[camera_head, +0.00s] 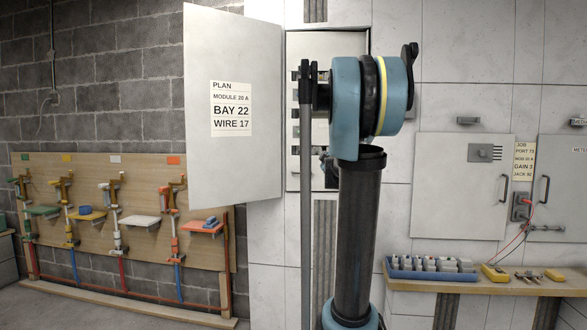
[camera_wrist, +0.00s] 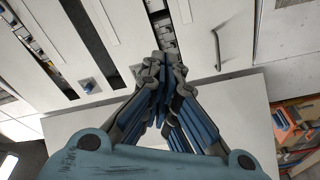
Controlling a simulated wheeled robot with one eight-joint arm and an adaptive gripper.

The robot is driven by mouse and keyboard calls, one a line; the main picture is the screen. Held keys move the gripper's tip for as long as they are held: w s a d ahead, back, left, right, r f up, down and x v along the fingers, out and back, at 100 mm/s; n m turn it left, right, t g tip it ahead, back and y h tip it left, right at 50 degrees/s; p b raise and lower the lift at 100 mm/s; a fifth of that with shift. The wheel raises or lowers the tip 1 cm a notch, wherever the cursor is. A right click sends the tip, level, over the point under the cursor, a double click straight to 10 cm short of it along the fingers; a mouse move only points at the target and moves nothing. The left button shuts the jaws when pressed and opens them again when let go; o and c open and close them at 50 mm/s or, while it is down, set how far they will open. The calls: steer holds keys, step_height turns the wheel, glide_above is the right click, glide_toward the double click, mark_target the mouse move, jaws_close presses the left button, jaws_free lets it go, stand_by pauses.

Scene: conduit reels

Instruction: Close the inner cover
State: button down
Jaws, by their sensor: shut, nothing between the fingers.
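The wall cabinet (camera_head: 327,40) stands behind my arm in the head view, its outer door (camera_head: 215,160) swung open to the left with a plan label on it. The inner cover (camera_head: 293,150) looks like a pale panel with dark slots inside the cabinet, mostly hidden by my arm. In the wrist view a pale slotted panel (camera_wrist: 70,25) that looks like this cover lies beyond my gripper. How far it stands open I cannot tell. My gripper (camera_wrist: 165,62) is shut and empty, its fingertips near a slot with grey modules (camera_wrist: 165,35); contact is unclear.
A handle (camera_wrist: 217,50) stands out from a white surface right of my fingertips. A board with pipes and small shelves (camera_head: 110,205) is at the left. A bench (camera_head: 480,286) with a blue module tray (camera_head: 430,270) and tools is at the right, below closed cabinets (camera_head: 462,185).

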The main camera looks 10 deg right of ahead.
steer(key=w+a+n+y, duration=0.3)
steer(key=w+n+y, duration=0.3)
steer(key=w+n, duration=0.1)
steer(key=n+g+y, duration=0.4)
steer(key=n+y, duration=0.2)
steer(key=n, duration=0.1)
glide_toward(294, 164)
steer(key=a, duration=0.7)
steer(key=shift+w+d+r, duration=0.1)
steer(key=shift+w+r, duration=0.05)
steer(key=shift+w, duration=0.45)
steer(key=shift+w+d+r, duration=0.1)
steer(key=shift+w+r, duration=0.1)
steer(key=shift+w, duration=0.4)
steer(key=shift+w+d, duration=0.1)
steer(key=shift+w, duration=0.9)
